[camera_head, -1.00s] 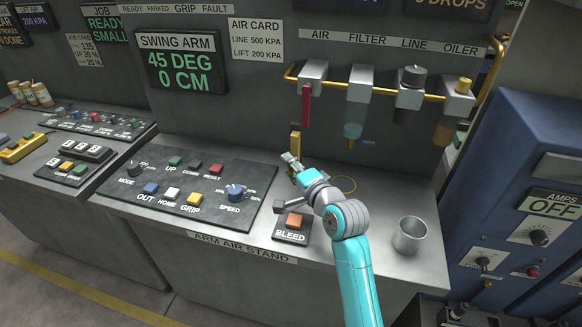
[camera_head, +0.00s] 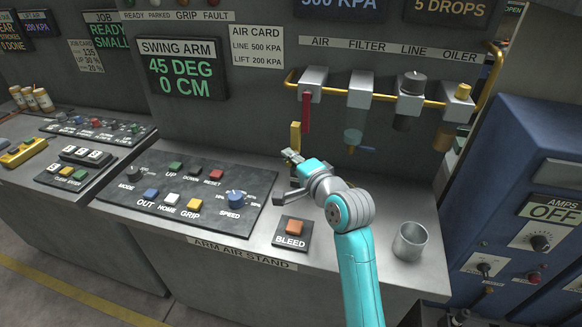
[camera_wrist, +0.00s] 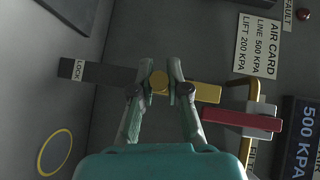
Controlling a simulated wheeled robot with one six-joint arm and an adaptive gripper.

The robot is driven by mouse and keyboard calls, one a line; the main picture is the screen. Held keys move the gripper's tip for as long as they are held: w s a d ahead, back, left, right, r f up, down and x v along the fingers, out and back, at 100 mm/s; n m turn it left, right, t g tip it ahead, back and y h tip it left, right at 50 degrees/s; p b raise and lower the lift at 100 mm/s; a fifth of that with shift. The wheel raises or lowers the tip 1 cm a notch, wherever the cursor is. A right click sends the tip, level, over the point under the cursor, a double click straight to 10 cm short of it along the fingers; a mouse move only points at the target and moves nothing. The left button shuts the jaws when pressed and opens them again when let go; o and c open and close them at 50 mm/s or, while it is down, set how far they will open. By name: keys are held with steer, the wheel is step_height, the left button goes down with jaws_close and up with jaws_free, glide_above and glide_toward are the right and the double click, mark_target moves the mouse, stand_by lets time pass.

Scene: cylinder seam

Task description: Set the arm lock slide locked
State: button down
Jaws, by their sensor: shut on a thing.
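The arm lock slide shows in the wrist view as a dark flat bar (camera_wrist: 108,74) with a white LOCK label (camera_wrist: 78,69) near its left end. The knob is away from the label. In the head view my gripper (camera_head: 291,156) is just below the upright yellow bar (camera_head: 295,134) at the back panel; my gripper and arm hide the lower part of the slide.
A red lever (camera_head: 306,112) hangs close to the right of the yellow bar, under a yellow pipe (camera_head: 336,92). A metal cup (camera_head: 410,240) stands at right on the counter. The BLEED button (camera_head: 294,228) and a control panel (camera_head: 190,197) lie in front and left.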

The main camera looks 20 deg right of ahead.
steer(key=shift+r, duration=0.25)
steer(key=c, duration=1.1)
jaws_free()
steer(key=shift+c, duration=0.2)
steer(key=shift+s, duration=0.1)
steer(key=v, duration=1.2)
